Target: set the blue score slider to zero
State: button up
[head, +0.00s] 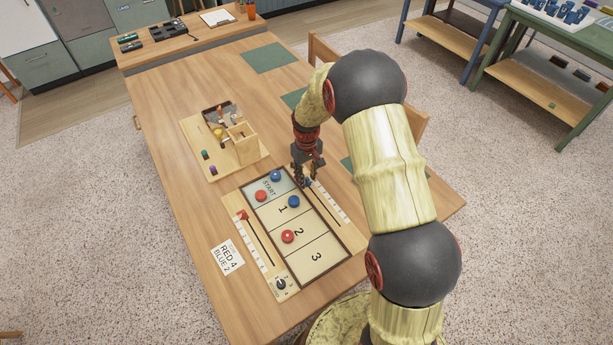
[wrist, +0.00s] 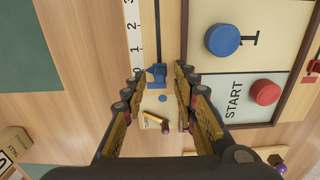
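The blue score slider (wrist: 157,73) sits at the lower end of its dark slot, beside the 0 end of the white number strip (wrist: 133,35) in the wrist view. In the head view the slider (head: 309,182) is a small blue spot, partly hidden by my gripper (head: 307,177). My gripper (wrist: 160,80) is open, pointing down at the board. Its two fingers are apart, one on each side of the slider; I cannot tell whether they touch it.
The shuffleboard (head: 320,250) holds red and blue pucks. A red slider (head: 243,214) is on its left scale. A card reading RED 4 BLUE 2 (head: 227,258) lies at left. A wooden box game (head: 222,145) stands behind. The table's left side is clear.

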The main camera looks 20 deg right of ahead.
aim_at(307, 178)
jog(key=shift+r, duration=0.1)
notch_tip(307, 178, up, 12)
dwell(0.5)
dwell(0.4)
jog(key=s+a+r+t, duration=0.2)
jog(key=s+r, duration=0.5)
jog(key=s, duration=0.3)
jog(key=s+a+r+m+t, duration=0.1)
jog(key=s+a+r, duration=0.1)
jog(key=s+r, duration=0.5)
jog(key=s+a+r+m+t, duration=0.1)
jog(key=s+a+r+t, duration=0.1)
jog(key=s+r, duration=0.5)
jog(key=s, duration=0.6)
jog(key=shift+s+r+t, duration=0.3)
jog(key=shift+s+r, duration=0.05)
jog(key=shift+s, duration=0.05)
jog(key=shift+a+f, duration=0.1)
jog(key=shift+f, duration=0.05)
